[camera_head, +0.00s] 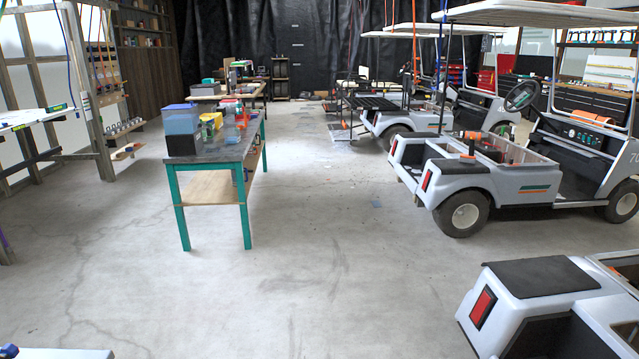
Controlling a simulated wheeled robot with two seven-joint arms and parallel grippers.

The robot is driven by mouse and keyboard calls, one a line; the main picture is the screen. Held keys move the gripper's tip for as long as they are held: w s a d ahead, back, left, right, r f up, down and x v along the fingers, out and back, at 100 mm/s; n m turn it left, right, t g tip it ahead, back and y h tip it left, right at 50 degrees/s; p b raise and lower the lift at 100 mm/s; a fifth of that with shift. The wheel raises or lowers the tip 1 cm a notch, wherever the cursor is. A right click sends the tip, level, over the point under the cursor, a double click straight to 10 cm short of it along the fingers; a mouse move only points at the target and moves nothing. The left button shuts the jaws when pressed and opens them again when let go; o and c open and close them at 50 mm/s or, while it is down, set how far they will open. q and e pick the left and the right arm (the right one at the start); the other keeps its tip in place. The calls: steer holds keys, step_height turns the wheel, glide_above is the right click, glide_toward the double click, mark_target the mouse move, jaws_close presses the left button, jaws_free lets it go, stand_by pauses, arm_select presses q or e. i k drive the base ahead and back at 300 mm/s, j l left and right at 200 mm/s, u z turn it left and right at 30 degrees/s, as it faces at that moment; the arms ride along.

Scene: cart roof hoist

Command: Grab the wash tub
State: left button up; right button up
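No thing in view is clearly a wash tub. The nearest in shape is a blue see-through tub (181,122) at the near left end of the long workbench (205,158) with teal legs. Neither of my grippers shows in this view.
Open concrete floor (300,270) lies in front of the workbench. White golf carts (490,175) stand along the right, one close at the lower right (540,285). A wooden rack (95,110) and a white-topped table (30,117) stand at the left.

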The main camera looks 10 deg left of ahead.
mark_target(232, 136)
steer(key=i+j+u, duration=0.2)
steer(key=i, duration=0.55)
steer(key=i+u, duration=0.25)
steer(key=i, duration=0.55)
steer(key=i+l+u, duration=0.2)
steer(key=i, duration=0.55)
